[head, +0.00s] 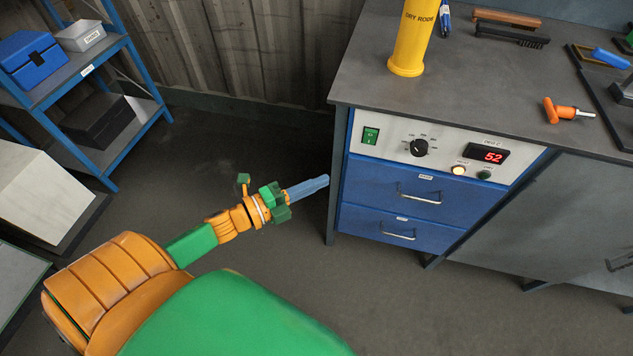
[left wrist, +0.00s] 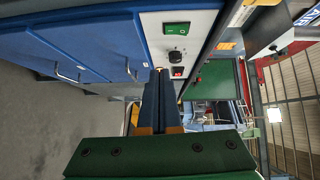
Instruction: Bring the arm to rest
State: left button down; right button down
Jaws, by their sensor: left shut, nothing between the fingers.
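My left arm, orange and green, comes in from the lower left in the head view. Its left gripper (head: 322,181) has blue-grey fingers pointing right, toward the blue drawers of the workbench. The fingers are shut together with nothing between them. They also show in the left wrist view (left wrist: 159,78), closed, with the workbench's control panel beyond. In the head view the fingertips are in free air over the floor, a little left of the bench's corner leg. My right gripper is not in view.
The workbench (head: 370,50) carries a yellow tube (head: 412,40), brushes (head: 508,28) and an orange-handled tool (head: 568,111). Its front has a control panel (head: 400,146) and blue drawers (head: 405,190). A blue shelf rack (head: 135,62) stands at the left. The floor between is clear.

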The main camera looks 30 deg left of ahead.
pick_arm(q)
jog(key=s+a+f+n+g+y+p, duration=0.2)
jog(key=s+f+n+g+y+p, duration=0.2)
jog(key=s+f+n, duration=0.4)
jog(key=s+a+f+n+g+y+p, duration=0.35)
jog(key=f+n, duration=0.35)
jog(key=f, duration=0.3)
jog(key=s+d+f+n+g+p, duration=0.1)
jog(key=s+d+f+n+g, duration=0.2)
jog(key=s, duration=0.6)
jog(key=s+d+f+n+g+y+p, duration=0.1)
jog(key=s+d+f+n+g+p, duration=0.1)
jog(key=s, duration=0.8)
jog(key=shift+s+d+f+n+g, duration=0.15)
jog(key=shift+d+f+n+g, duration=0.4)
jog(key=shift+d+g, duration=0.5)
